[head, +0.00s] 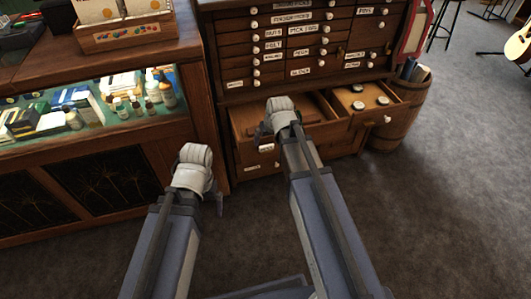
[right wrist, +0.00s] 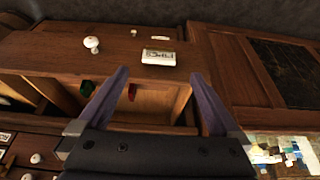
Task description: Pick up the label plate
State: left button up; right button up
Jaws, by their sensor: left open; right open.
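A small white label plate (right wrist: 158,57) with dark lettering sits on the wooden front of an open drawer, upside down in the right wrist view. In the head view a white plate (head: 266,147) shows on the left open drawer's front. My right gripper (right wrist: 159,74) is open, its two purple-grey fingers apart and reaching over the drawer, with the plate just beyond the tips and nothing between them. In the head view my right wrist partly hides it. My left gripper (head: 219,203) hangs low by the counter's corner, mostly hidden behind its wrist.
The drawer cabinet (head: 290,72) has several labelled shut drawers above. A second open drawer (head: 375,100) holds round tins. A white knob (right wrist: 91,43) stands out beside the plate. The glass counter (head: 85,110) is at left, a barrel (head: 401,125) at right.

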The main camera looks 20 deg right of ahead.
aim_at(267, 146)
jog(key=shift+b+x, duration=3.4)
jog(key=shift+x, duration=0.55)
pick_arm(q)
notch_tip(267, 146, down, 7)
pick_arm(e)
jog(key=shift+w+d+r, duration=0.1)
jog(key=shift+r, duration=0.1)
jog(key=shift+c, duration=0.4)
jog(key=c, duration=1.2)
pick_arm(q)
jog(key=shift+r, duration=0.2)
pick_arm(e)
jog(key=shift+r, duration=0.1)
jog(key=shift+c, duration=0.2)
pick_arm(q)
notch_tip(267, 146, up, 10)
jog(key=p, duration=1)
pick_arm(e)
notch_tip(267, 146, up, 10)
pick_arm(q)
jog(key=shift+f, duration=0.15)
jog(key=shift+c, duration=0.3)
